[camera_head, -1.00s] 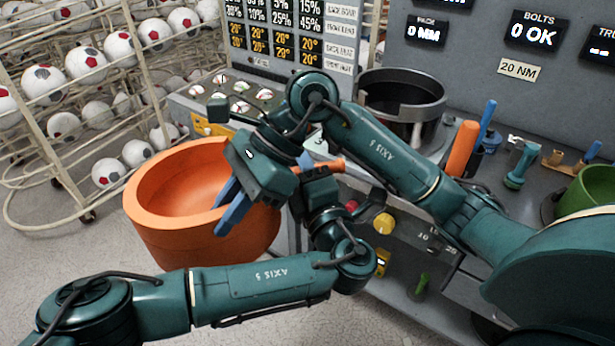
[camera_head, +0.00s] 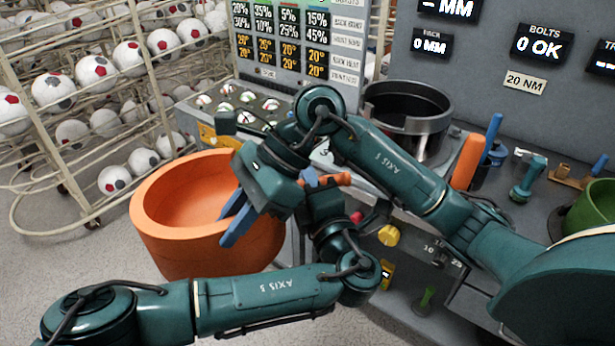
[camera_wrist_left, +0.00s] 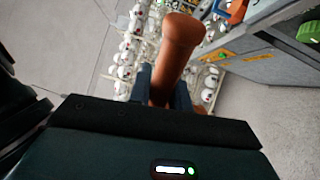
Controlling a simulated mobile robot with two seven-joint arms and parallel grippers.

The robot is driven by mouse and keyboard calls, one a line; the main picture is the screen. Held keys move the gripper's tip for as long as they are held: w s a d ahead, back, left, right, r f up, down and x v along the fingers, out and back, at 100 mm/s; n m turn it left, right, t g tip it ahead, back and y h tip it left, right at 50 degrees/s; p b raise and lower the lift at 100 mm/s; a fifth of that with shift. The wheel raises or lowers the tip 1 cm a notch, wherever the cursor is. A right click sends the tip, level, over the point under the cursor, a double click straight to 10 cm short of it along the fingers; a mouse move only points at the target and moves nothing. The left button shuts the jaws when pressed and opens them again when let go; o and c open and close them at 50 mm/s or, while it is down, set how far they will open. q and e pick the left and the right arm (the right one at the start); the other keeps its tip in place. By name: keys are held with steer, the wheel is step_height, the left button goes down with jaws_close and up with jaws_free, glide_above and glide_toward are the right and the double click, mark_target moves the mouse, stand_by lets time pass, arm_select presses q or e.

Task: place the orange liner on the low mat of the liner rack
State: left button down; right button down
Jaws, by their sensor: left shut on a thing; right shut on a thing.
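The orange liner (camera_head: 160,240) is a large, deep, round bowl at left centre in the head view, its open top facing up. My right gripper (camera_head: 236,217) is shut on its near right rim, with one blue finger inside and one outside. My left gripper (camera_head: 313,180) is beside the liner's right side, shut on an orange handle-like piece (camera_head: 336,180). In the left wrist view this piece (camera_wrist_left: 178,45) stands between the blue fingers (camera_wrist_left: 165,95). I cannot tell if it joins the liner. The low mat of the liner rack is not clearly seen.
A ball rack (camera_head: 75,155) full of footballs stands at the left. The grey press bench, with a black round pot (camera_head: 408,108) and a display board (camera_head: 290,40), is behind my arms. A green bowl (camera_head: 592,212) is at the far right. Bare floor (camera_head: 65,265) lies left of the liner.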

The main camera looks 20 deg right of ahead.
steer(key=c, duration=1.3)
jaws_free()
steer(key=shift+r, duration=0.1)
